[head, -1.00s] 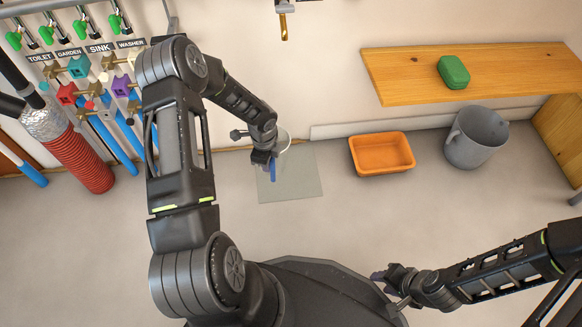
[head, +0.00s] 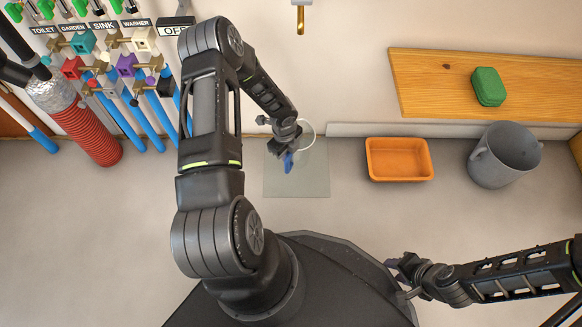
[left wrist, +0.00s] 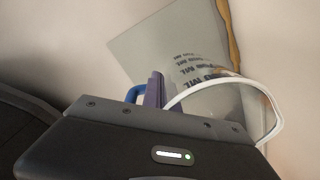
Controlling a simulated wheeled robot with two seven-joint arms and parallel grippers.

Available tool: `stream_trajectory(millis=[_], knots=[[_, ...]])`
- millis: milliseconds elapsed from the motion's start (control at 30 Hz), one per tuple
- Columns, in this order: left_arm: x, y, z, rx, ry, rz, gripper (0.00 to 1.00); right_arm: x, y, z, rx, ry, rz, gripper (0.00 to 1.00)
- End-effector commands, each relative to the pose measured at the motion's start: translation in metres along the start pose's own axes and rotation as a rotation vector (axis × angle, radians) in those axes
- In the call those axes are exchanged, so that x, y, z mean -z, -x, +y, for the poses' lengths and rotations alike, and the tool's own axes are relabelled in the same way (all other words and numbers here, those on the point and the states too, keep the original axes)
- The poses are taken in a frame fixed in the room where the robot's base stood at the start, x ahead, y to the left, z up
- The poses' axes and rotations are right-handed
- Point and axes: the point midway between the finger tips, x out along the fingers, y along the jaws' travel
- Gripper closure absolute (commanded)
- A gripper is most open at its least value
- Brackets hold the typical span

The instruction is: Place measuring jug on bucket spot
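The measuring jug is clear, with a white rim (head: 308,136), a blue handle (head: 288,162) and dark printed marks in the left wrist view (left wrist: 205,72). My left gripper (head: 283,149) is at the jug's handle side; its purple finger (left wrist: 155,90) lies against the blue handle (left wrist: 134,94), and it appears shut on it. The jug overlaps the back part of a flat grey-green square (head: 298,184) on the floor, likely the bucket spot. I cannot tell whether the jug's base touches it. My right gripper (head: 392,266) is low at the right, away from the jug; its opening is unclear.
A brass tap (head: 300,18) is on the wall above. An orange tub (head: 399,178) and a grey bucket (head: 484,172) stand right of the square. A wooden shelf (head: 430,85) holds a green box (head: 488,86). Pipes, valves and a red hose (head: 90,135) are at the left.

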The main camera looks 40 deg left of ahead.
Motion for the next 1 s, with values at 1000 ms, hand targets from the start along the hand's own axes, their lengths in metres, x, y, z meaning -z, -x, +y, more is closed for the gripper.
stream_trajectory(millis=[1000], knots=[[0.000,-0.077,0.004,0.001,0.002,0.000,1.00,0.004,-0.032,0.011,0.007,-0.004,0.003,0.64]])
